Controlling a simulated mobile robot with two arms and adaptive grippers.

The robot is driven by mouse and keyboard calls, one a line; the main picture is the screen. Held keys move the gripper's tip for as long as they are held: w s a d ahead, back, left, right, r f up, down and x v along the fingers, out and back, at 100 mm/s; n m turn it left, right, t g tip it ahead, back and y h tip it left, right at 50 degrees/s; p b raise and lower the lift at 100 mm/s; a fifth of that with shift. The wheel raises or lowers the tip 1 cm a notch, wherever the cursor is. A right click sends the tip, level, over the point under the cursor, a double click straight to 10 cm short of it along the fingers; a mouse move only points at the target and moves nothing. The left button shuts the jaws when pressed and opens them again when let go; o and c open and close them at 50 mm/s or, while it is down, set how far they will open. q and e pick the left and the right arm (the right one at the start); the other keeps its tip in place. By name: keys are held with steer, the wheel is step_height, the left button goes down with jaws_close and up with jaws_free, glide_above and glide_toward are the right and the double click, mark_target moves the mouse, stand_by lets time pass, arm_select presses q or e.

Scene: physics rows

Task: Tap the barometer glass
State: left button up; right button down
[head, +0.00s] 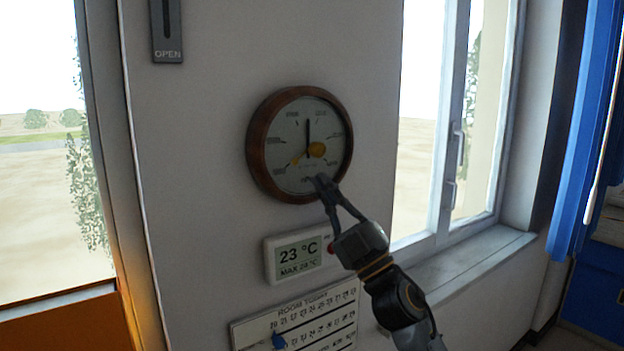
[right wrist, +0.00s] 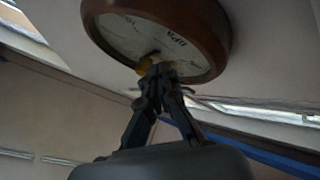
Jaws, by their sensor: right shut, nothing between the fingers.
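The barometer (head: 284,146) is a round dial with a brown wooden rim, mounted on the white wall in the middle of the head view. Its pale face carries a black needle pointing up and a yellow-orange pointer. My right gripper (head: 321,183) is shut and empty, with its fingertips over the lower edge of the glass. In the right wrist view the barometer (right wrist: 208,28) fills the top, and the shut fingertips (right wrist: 160,70) overlap the lower part of its face. I cannot tell whether they touch the glass. My left gripper is not in view.
A digital thermometer (head: 290,256) reading 23 °C hangs below the barometer, close to my right wrist. A room calendar (head: 296,322) is below it. A window (head: 440,130) with a sill (head: 470,262) is to the right, beside a blue curtain (head: 588,120).

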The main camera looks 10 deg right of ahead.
steer(key=shift+w, duration=0.15)
stand_by(0.5)
steer(key=shift+w+a, duration=0.2)
steer(key=shift+w, duration=0.1)
steer(key=shift+w, duration=0.25)
stand_by(0.8)
steer(key=shift+s, duration=0.1)
steer(key=shift+s+d, duration=0.2)
steer(key=shift+s, duration=0.4)
steer(key=s, duration=0.1)
steer(key=s+d+p, duration=0.1)
steer(key=s, duration=0.2)
steer(key=shift+s+d+p, duration=0.3)
steer(key=shift+s+d, duration=0.05)
